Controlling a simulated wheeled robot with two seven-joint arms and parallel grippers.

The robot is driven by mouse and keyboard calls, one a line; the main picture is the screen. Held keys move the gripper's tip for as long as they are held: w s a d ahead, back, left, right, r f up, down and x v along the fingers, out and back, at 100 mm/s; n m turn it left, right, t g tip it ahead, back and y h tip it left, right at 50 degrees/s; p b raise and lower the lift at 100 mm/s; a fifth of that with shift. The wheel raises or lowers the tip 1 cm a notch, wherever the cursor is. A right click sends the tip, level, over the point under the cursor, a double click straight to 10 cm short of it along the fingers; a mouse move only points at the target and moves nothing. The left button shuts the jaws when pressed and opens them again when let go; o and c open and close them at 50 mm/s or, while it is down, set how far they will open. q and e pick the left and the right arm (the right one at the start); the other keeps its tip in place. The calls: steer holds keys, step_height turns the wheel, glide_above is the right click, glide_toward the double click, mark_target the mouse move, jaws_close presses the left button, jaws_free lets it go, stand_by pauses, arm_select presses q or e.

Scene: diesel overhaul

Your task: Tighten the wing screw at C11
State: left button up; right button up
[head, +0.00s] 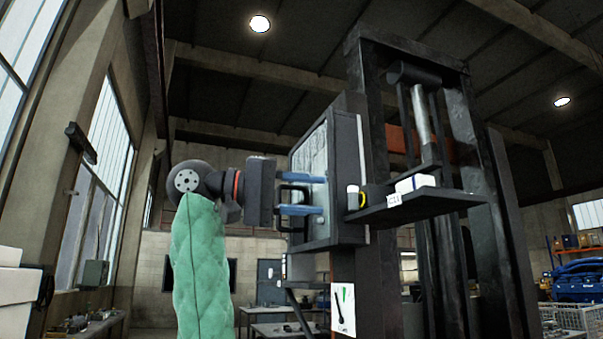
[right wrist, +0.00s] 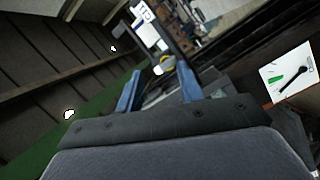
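My right gripper (head: 312,195) comes in from the left, its two blue fingers spread apart, one above the other. They reach to the face of a grey panel box (head: 318,160) on the dark machine frame. A small label (head: 394,200), apparently C11, is on the edge of a dark shelf (head: 430,205). I cannot make out the wing screw. My left gripper is not in view.
On the shelf are a white box (head: 415,183), a white-topped cylinder (head: 352,197) and a yellow-black item (head: 364,198). A picture card (head: 343,308) with a tool drawing hangs below. Tall dark uprights (head: 480,180) stand at right. Left of the arm is open air.

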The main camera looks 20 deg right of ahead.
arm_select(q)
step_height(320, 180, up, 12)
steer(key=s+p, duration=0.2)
arm_select(e)
steer(key=n+t+h+p, duration=0.1)
steer(key=n, duration=0.7)
steer(key=d+n+t+h+p, duration=0.1)
steer(key=n+h, duration=0.1)
steer(key=n, duration=0.7)
steer(key=d+n+t+h+p, duration=0.1)
steer(key=n+h, duration=0.1)
steer(key=n, duration=0.6)
steer(key=shift+s+d+t, duration=0.1)
steer(key=shift+d+t, duration=0.1)
steer(key=shift+t, duration=0.2)
steer(key=shift+d, duration=0.6)
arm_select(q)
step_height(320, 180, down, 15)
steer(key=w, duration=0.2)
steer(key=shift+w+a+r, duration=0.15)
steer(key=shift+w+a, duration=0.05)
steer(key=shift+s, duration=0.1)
arm_select(e)
steer(key=shift+a, duration=0.15)
